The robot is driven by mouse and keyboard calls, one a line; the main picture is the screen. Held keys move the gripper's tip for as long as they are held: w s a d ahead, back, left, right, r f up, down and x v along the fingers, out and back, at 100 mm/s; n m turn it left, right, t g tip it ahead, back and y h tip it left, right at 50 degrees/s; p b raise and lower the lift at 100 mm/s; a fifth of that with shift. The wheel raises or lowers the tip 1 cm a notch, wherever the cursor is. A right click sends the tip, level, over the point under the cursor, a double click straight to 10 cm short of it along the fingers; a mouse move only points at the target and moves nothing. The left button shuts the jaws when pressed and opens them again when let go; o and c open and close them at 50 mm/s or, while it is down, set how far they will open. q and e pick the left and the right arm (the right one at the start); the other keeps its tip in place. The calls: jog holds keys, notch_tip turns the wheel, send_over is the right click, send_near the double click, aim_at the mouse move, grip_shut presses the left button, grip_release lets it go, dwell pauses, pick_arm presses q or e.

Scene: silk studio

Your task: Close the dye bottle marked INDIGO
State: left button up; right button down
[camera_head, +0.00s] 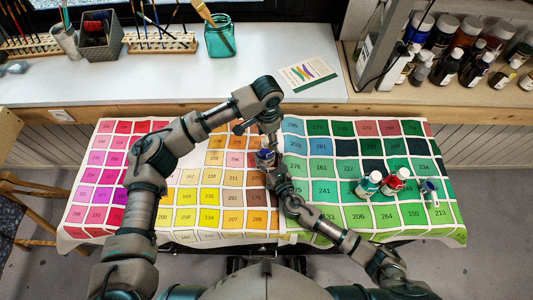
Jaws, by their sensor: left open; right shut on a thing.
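A small dark blue bottle (263,158) stands near the middle of the colour-chart cloth; its label is too small to read. My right gripper (270,168) reaches in from the lower right and is shut on this bottle at its side. My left gripper (268,138) points down just above the bottle, with its jaws open. The two grippers hide much of the bottle, and I cannot tell whether a cap is on it. On the right of the cloth stand a teal bottle (368,184), a red bottle (395,180) and a blue bottle (429,191) with a dark top.
The cloth (75,236) covers the near table, with free room left and right of the grippers. Behind is a white counter (150,82) with brush racks, a teal jar (220,38) and a booklet (310,74). Several dye bottles crowd a shelf at upper right.

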pick_arm(q)
notch_tip(320, 180, up, 11)
dwell(0.3)
jog(key=shift+f, duration=0.1)
pick_arm(e)
jog(key=shift+c, duration=0.8)
grip_release()
jog(key=v, duration=1.2)
pick_arm(q)
jog(key=shift+d, duration=0.1)
